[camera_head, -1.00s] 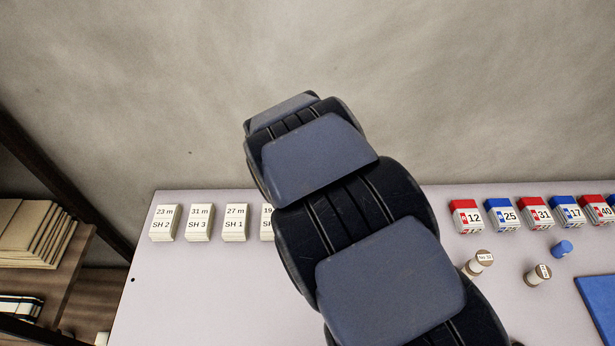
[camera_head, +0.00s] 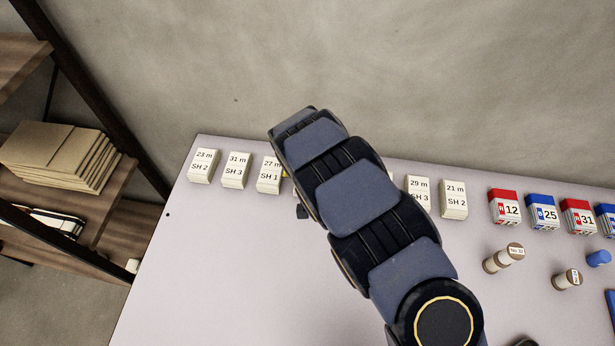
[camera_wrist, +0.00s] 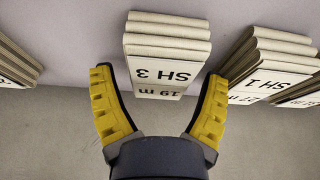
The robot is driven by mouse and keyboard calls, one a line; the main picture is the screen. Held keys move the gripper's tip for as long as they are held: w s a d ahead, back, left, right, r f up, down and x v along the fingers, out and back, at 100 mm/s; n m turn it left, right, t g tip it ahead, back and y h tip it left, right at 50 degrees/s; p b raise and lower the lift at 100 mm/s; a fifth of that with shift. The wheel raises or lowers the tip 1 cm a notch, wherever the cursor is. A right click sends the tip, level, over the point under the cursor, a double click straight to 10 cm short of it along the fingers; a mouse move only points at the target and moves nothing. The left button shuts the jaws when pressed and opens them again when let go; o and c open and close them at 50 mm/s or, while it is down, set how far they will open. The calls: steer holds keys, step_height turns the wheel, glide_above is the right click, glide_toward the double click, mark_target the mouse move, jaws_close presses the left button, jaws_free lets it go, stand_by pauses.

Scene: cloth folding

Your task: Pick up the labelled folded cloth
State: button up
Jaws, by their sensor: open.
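Small cream folded cloths with labels stand in a row along the back of the table. In the wrist view my gripper (camera_wrist: 160,75) is open, its yellow fingers on either side of the cloth labelled "19 m SH 3" (camera_wrist: 166,48). The fingers look empty; I cannot tell whether they touch it. The cloth labelled "27 m SH 1" (camera_wrist: 270,65) is just right of the right finger. In the head view my arm hides the "19 m" cloth and most of my gripper. Cloths "23 m SH 2" (camera_head: 203,166), "31 m SH 3" (camera_head: 236,171), "29 m SH 3" (camera_head: 419,190) and "21 m SH 2" (camera_head: 454,199) show there.
Red and blue numbered boxes (camera_head: 541,213) continue the row rightward. Labelled spools (camera_head: 503,258) and a blue cylinder (camera_head: 598,258) stand before them. A wooden shelf (camera_head: 115,200) with folded stacks is at the left. The table's (camera_head: 230,270) front left is clear.

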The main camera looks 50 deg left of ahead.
steer(key=shift+a+f, duration=0.1)
steer(key=shift+f, duration=0.3)
stand_by(0.5)
steer(key=c, duration=0.9)
